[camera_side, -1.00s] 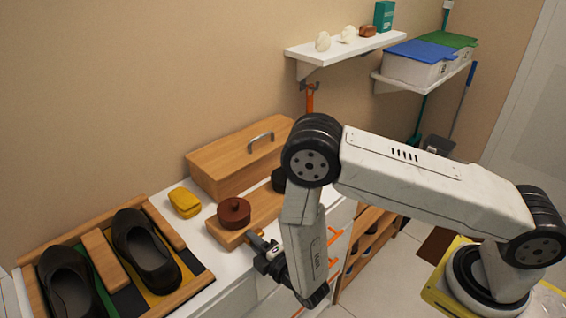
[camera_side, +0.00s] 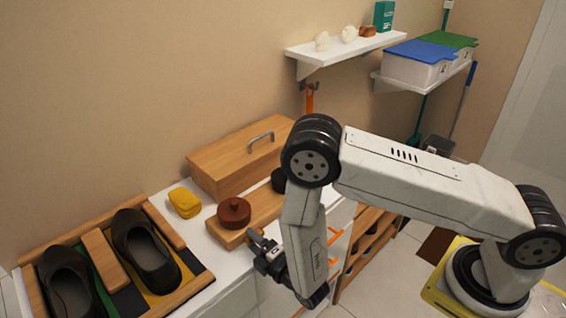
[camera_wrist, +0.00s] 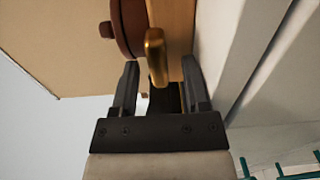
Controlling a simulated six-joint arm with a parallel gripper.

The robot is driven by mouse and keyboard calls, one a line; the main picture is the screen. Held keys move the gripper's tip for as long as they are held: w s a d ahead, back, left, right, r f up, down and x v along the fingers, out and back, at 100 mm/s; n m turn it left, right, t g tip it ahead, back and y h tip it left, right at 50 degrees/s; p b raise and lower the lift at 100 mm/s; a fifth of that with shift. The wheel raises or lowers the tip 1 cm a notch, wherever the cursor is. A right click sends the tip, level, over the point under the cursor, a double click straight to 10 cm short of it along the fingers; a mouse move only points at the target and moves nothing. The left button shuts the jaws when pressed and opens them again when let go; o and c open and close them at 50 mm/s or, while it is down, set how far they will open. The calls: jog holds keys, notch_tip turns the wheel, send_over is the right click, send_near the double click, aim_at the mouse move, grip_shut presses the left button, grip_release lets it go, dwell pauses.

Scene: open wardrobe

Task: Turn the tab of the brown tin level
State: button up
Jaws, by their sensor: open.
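The brown tin (camera_side: 234,212) sits on a wooden board (camera_side: 262,221) on the white cabinet top. It also shows at the top of the wrist view (camera_wrist: 128,25), with its brass tab (camera_wrist: 156,55) sticking out toward my gripper. My gripper (camera_wrist: 160,72) is open, and the tab stands between its two fingertips, nearer the left finger. I cannot see contact between the tab and either finger. In the side view my gripper (camera_side: 256,240) is at the front edge of the board, just below the tin. The tab is not clearly seen there.
A dark tin (camera_side: 279,180) stands farther along the board, partly behind my arm. A wooden box (camera_side: 238,160) with a metal handle is behind. A yellow cloth-like item (camera_side: 185,203) and a shoe tray (camera_side: 192,288) are to the left. A pale panel (camera_wrist: 229,50) rises close to the right finger.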

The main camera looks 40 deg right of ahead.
jog(key=s, duration=0.7)
jog(key=shift+s, duration=0.4)
jog(key=shift+w, duration=0.15)
